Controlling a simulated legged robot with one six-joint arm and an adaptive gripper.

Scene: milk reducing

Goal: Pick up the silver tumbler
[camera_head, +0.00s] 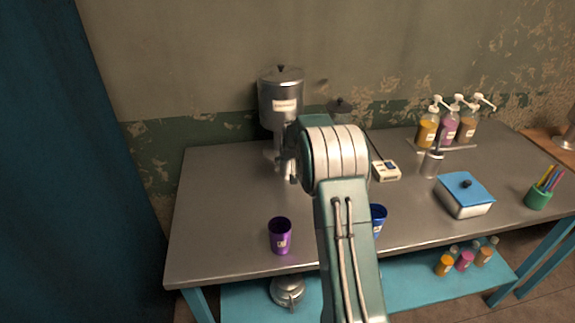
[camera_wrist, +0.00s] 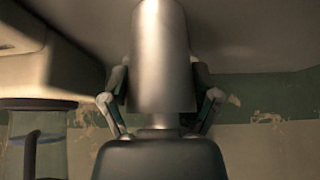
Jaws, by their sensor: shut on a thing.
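The silver tumbler (camera_wrist: 158,45) is a plain metallic cylinder in the middle of the wrist view. My gripper (camera_wrist: 163,92) is shut on it, with one finger on each side. In the head view my arm covers most of the area around the gripper, and I cannot clearly make out the held tumbler there.
A silver dispenser (camera_head: 281,100) stands at the table's back. A purple cup (camera_head: 280,236) and a partly hidden blue cup (camera_head: 377,218) are near the front edge. A blue-lidded box (camera_head: 466,192), pump bottles (camera_head: 448,128) and a green pen cup (camera_head: 538,198) are right. The table's (camera_head: 215,215) left is clear.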

